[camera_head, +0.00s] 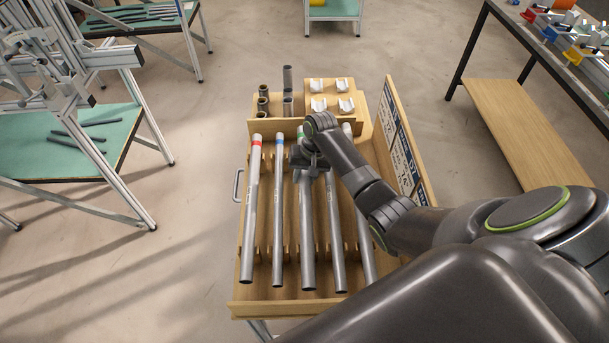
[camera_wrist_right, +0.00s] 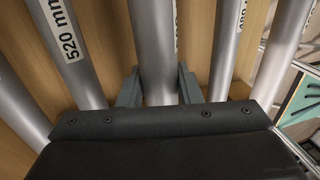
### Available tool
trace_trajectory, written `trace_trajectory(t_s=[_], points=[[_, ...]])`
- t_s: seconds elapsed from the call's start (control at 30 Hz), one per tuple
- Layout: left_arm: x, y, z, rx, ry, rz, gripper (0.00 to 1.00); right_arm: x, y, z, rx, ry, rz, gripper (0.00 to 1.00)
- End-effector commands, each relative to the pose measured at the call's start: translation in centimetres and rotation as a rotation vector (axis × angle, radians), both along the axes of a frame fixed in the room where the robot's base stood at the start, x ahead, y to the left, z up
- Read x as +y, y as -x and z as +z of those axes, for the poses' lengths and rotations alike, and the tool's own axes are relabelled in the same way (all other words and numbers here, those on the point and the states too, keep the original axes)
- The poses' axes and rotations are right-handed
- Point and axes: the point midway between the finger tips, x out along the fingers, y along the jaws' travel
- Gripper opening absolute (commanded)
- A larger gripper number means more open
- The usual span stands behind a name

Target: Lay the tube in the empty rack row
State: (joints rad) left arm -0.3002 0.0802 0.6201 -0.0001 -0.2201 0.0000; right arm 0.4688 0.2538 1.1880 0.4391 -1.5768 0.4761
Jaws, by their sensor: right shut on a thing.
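A grey metal tube with a green band (camera_head: 306,240) lies lengthwise in the middle of the wooden rack (camera_head: 268,309). My right gripper (camera_head: 308,168) is shut around it near its far end. In the right wrist view, the gripper's two fingers (camera_wrist_right: 158,88) stand on either side of the tube (camera_wrist_right: 153,45). A red-banded tube (camera_head: 250,215) and a blue-banded tube (camera_head: 278,215) lie to its left. Two more tubes (camera_head: 335,240) lie to its right, partly behind my arm. I cannot tell whether the held tube touches the rack. My left gripper is out of view.
Short dark tube pieces (camera_head: 263,101) and white fittings (camera_head: 318,104) stand in the far compartment. A labelled side board (camera_head: 400,140) rises at the rack's right. A green-topped table (camera_head: 60,145) with an aluminium frame stands left, a wooden-shelved bench (camera_head: 520,135) right.

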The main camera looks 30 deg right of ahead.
Motion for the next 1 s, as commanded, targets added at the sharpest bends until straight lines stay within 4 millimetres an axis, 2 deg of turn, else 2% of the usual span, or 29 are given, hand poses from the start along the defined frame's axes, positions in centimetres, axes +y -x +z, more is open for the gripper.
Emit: trace_trajectory(t_s=[0.7,0.73,0.9,1.0], points=[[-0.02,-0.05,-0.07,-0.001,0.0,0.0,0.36,0.09,-0.07,-0.43,-0.003,-0.002,-0.001,0.09],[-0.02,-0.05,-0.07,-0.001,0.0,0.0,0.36,0.09,-0.07,-0.43,-0.003,-0.002,-0.001,0.33],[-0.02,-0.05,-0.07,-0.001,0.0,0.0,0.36,0.07,-0.05,-0.43,-0.002,-0.001,-0.001,0.55],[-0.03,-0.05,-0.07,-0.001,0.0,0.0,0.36,0.06,-0.03,-0.44,-0.002,-0.001,-0.001,0.57]])
